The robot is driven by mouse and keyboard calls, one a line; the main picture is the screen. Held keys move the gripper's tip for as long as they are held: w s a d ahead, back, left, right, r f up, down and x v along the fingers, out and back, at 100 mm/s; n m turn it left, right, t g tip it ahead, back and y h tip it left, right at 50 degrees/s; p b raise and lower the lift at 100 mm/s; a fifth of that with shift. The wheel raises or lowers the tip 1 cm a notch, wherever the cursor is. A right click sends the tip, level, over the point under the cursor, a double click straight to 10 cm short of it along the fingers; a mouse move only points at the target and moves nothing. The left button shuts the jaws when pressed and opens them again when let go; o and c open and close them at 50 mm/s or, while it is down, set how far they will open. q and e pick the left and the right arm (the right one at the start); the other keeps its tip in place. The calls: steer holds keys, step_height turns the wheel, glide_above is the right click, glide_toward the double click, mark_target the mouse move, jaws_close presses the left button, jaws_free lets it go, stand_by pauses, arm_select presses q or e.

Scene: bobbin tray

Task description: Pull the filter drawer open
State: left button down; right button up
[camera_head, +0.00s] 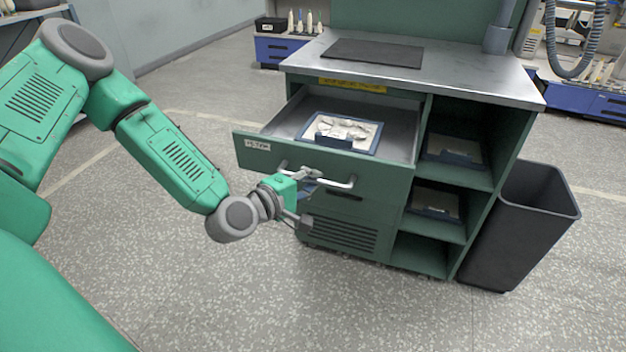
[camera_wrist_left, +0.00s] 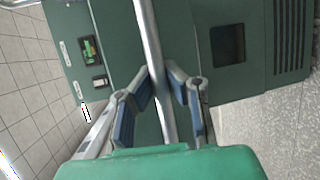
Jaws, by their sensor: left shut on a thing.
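The green top drawer (camera_head: 280,159) of the workbench cabinet stands pulled out, and its grey inside shows in the head view. A blue-edged tray (camera_head: 366,141) with pale, crumpled-looking contents lies in it. The drawer's metal bar handle (camera_head: 340,184) runs across its front; it also shows in the left wrist view (camera_wrist_left: 148,35). My left gripper (camera_head: 312,176) is at the handle, and in the left wrist view its fingers (camera_wrist_left: 160,80) are on both sides of the bar, shut on it. My right gripper is in neither view.
Open shelves to the right of the drawer hold dark blue trays (camera_head: 453,150). A black bin (camera_head: 525,225) stands beside the cabinet. A dark mat (camera_head: 373,53) lies on the metal worktop (camera_head: 450,75). The speckled floor in front of the drawer is clear.

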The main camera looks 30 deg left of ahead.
arm_select(q)
steer(key=shift+f, duration=0.2)
steer(key=c, duration=1.6)
jaws_free()
steer(key=shift+r, duration=0.1)
steer(key=v, duration=0.7)
steer(key=shift+s+a, duration=0.15)
steer(key=shift+s, duration=0.05)
